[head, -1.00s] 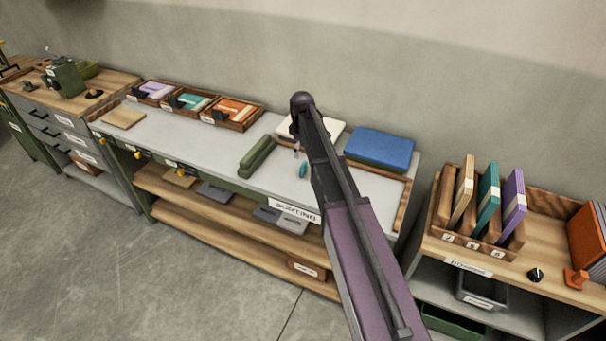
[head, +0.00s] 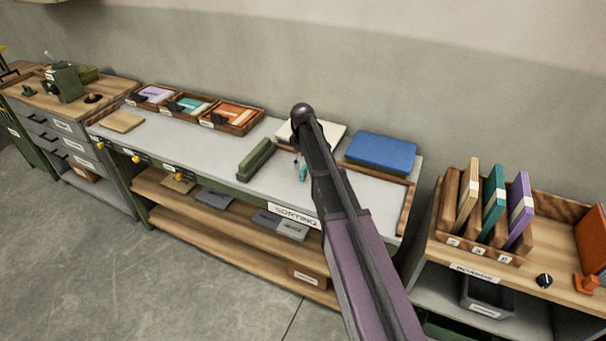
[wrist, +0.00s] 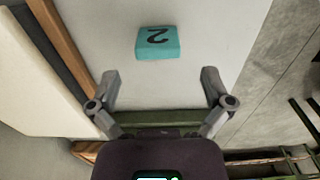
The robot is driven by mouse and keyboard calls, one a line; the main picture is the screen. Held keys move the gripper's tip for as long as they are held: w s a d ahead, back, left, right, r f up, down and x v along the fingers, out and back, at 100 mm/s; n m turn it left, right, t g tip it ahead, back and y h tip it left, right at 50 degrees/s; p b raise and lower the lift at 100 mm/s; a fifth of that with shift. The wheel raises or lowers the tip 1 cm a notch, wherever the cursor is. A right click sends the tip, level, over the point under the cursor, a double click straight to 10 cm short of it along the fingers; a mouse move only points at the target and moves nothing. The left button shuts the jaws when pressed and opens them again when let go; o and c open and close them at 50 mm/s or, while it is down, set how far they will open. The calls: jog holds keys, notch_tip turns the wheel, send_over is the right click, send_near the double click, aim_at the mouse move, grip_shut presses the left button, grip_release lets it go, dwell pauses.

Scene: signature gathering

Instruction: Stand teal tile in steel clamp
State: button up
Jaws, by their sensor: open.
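The teal tile (wrist: 157,43), a small block marked with a 2, lies flat on the grey sorting table. In the head view it is a small teal spot (head: 303,174) beside my arm. In the wrist view my gripper (wrist: 162,82) is open and empty, its fingers spread wide, with the tile ahead of and apart from the fingertips. My arm hides the fingers in the head view. I cannot identify the steel clamp with certainty; a dark green vise-like device (head: 66,83) stands on the far-left wooden bench.
A long green block (head: 257,159) lies left of the tile. A white pad (head: 333,134) and a blue pad (head: 381,151) lie behind. Trays (head: 234,116) line the table's back left. A rack (head: 450,195) with upright boards stands right. Floor (head: 180,270) in front is clear.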

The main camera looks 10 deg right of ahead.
aim_at(303, 167)
jog(key=shift+f, duration=0.1)
jog(key=shift+d+f+b, duration=0.2)
jog(key=shift+f+b, duration=2.3)
jog(key=shift+b, duration=0.1)
jog(key=c, duration=1.1)
jog(key=shift+c, duration=0.2)
jog(key=shift+r, duration=0.25)
notch_tip(303, 167, up, 4)
jog(key=p, duration=0.4)
jog(key=shift+f, duration=0.2)
jog(key=s, duration=0.5)
jog(key=s+d, duration=0.1)
jog(key=s, duration=0.4)
jog(key=s+r+p, duration=0.1)
jog(key=s, duration=0.5)
jog(key=shift+d, duration=0.3)
